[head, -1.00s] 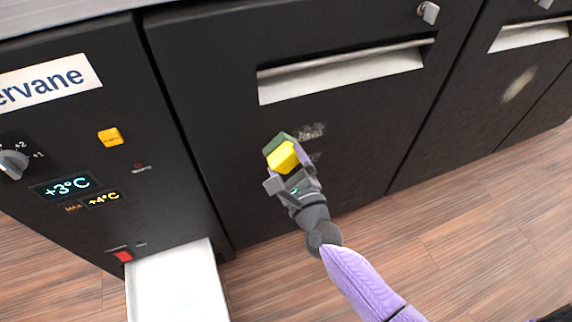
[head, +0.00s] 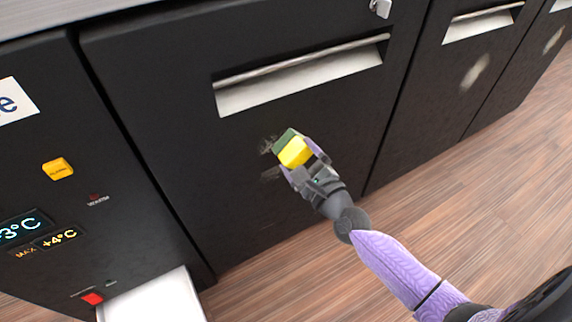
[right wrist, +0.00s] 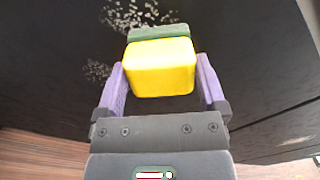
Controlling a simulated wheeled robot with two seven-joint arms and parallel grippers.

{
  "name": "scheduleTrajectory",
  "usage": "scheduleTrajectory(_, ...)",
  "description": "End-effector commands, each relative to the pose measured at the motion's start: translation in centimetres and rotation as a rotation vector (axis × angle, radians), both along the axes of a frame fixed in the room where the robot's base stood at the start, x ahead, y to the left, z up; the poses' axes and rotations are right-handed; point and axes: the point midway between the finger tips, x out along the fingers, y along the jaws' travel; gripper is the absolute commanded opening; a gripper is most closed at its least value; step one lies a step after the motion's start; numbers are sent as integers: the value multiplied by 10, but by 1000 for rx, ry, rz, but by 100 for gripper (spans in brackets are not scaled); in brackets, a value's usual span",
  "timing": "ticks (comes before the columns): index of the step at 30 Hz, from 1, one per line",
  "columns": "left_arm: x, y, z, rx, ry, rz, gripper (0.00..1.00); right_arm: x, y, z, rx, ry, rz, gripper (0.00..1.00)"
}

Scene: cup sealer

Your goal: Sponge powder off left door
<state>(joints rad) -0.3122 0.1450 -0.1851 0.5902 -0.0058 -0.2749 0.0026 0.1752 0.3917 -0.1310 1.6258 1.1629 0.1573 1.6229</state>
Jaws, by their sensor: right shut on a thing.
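The left door (head: 150,115) is a black panel with a long metal handle (head: 300,75). Pale powder (head: 268,146) lies in thin patches on it, left of the sponge. The powder also shows in the right wrist view (right wrist: 135,14), with a second patch lower left. A yellow sponge with a green pad (head: 294,152) is between the fingers of my right gripper (head: 300,158), which is shut on it. In the right wrist view the sponge (right wrist: 160,68) has its green side toward the door. I cannot tell whether the pad touches the door. My left gripper is not in view.
Other black doors stand to the right, with pale smudges (head: 475,72) on them. A control panel with a yellow button (head: 57,169) is at the left. A white tray-like piece (head: 155,298) juts out below it. The wood floor (head: 440,200) is clear at the right.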

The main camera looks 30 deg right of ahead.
Motion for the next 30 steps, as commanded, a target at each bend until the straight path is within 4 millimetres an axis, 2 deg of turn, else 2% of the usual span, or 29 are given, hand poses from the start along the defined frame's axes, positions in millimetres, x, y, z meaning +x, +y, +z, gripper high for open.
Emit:
scheduleTrajectory(7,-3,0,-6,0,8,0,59,0,-14,-2,0,2,1,43)
scheduleTrajectory(16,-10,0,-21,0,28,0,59,4,-45,-3,-1,1,0,43)
scheduleTrajectory(25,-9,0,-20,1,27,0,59,4,-48,1,1,-3,-4,43)
scheduleTrajectory(30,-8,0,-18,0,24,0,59,-17,-48,1,-1,1,-1,43)
